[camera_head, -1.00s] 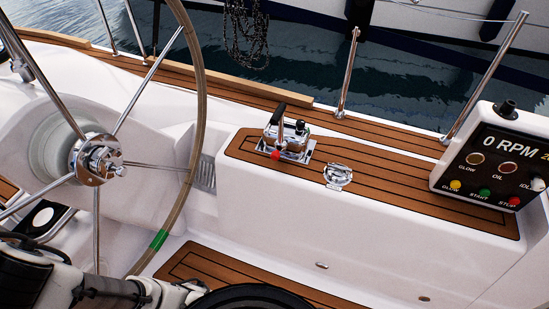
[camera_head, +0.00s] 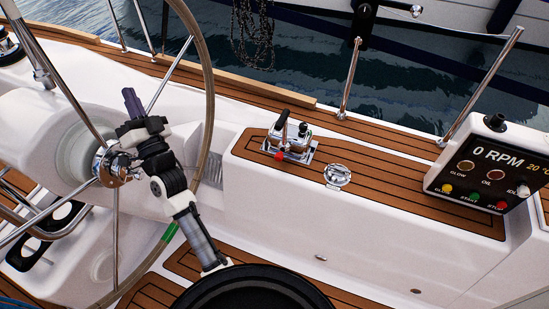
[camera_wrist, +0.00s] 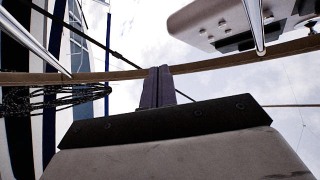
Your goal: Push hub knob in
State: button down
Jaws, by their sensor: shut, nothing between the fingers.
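The chrome wheel hub (camera_head: 106,164) is at the left in the head view, with spokes running out to the large rim (camera_head: 208,90). My arm covers part of the hub's right side, and I cannot make out the hub knob clearly. My gripper (camera_head: 130,97) is shut and empty. Its dark purple fingers point up, above the hub in the picture, and it does not visibly hold or press anything. In the wrist view the fingers (camera_wrist: 158,86) are together against the sky, with the wheel rim (camera_wrist: 220,64) crossing behind them. The hub does not show there.
The chrome lever unit (camera_head: 290,142) and a chrome fitting (camera_head: 337,175) sit on the teak-topped bench (camera_head: 410,205). An engine panel (camera_head: 483,165) reading 0 RPM stands at the right. Metal spokes and the rim surround my arm. Water lies beyond the rail.

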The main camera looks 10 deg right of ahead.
jog(key=w+d+f+m+h, duration=0.3)
jog(key=d+f, duration=0.2)
jog(key=f, duration=0.1)
jog(key=m+g+h+p, duration=0.2)
jog(key=m+g+h, duration=0.7)
jog(key=m+h, duration=0.65)
send_near(278, 159)
jog(key=shift+m, duration=0.45)
jog(key=b+x, duration=0.4)
jog(key=x, duration=0.2)
jog(key=shift+f, duration=0.1)
jog(key=shift+w+d, duration=0.25)
jog(key=shift+w, duration=0.15)
